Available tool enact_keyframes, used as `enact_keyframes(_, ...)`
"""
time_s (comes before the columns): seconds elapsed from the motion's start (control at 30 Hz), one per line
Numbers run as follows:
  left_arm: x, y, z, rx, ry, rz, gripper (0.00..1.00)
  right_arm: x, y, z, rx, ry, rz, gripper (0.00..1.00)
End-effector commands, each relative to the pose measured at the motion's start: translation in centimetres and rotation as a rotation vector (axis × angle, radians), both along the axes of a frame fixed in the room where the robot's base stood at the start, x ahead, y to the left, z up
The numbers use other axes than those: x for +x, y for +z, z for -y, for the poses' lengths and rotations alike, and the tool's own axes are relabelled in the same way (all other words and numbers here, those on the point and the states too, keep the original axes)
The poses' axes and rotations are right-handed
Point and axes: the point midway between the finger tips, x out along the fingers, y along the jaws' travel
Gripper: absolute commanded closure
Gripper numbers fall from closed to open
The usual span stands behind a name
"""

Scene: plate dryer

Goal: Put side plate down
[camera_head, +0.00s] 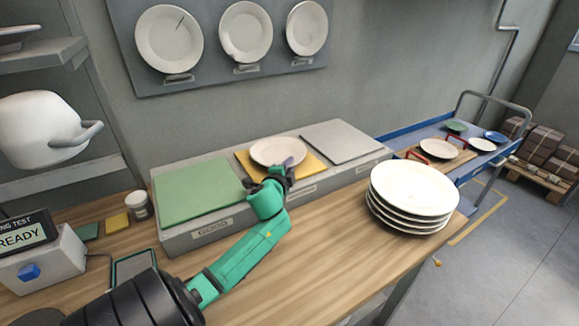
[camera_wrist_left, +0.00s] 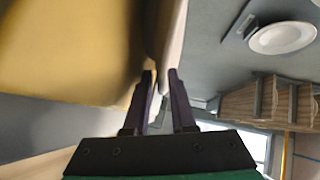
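The side plate (camera_head: 278,151), pale and round, is over the yellow pad (camera_head: 316,161) in the middle of the grey bench unit. I cannot tell whether it touches the pad. My left gripper (camera_head: 280,170) reaches it at its near rim, with a dark finger over the rim. In the left wrist view the two fingers (camera_wrist_left: 161,75) stand close together around the plate's pale edge (camera_wrist_left: 172,35), with the yellow pad (camera_wrist_left: 70,45) close beside it. My right gripper is not in view.
A green pad (camera_head: 195,190) lies left of the plate and a grey pad (camera_head: 341,142) right. A stack of white plates (camera_head: 413,190) stands on the counter's right. A blue cart (camera_head: 470,150) holds more plates. Several plates hang on the wall board (camera_head: 210,75).

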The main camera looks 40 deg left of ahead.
Motion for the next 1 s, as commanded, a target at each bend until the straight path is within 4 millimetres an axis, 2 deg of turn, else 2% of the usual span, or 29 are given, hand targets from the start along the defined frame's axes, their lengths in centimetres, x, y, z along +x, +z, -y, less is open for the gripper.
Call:
enact_keyframes(0.23,-0.1,0.3,0.0,0.000,0.000,0.000,0.76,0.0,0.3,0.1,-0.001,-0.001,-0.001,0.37)
enact_keyframes(0.33,-0.8,0.5,0.5,-0.001,-0.001,-0.001,0.76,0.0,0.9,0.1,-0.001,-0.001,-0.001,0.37)
enact_keyframes(0.6,-5.6,2.0,2.9,-0.003,0.001,-0.002,0.76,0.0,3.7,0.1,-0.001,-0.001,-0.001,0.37)
enact_keyframes(0.8,-9.3,2.5,4.9,-0.004,0.000,-0.001,0.76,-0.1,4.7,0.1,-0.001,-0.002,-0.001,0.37)
enact_keyframes(1.0,-10.5,2.8,5.4,0.000,0.000,0.001,0.76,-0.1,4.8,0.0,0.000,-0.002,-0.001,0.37)
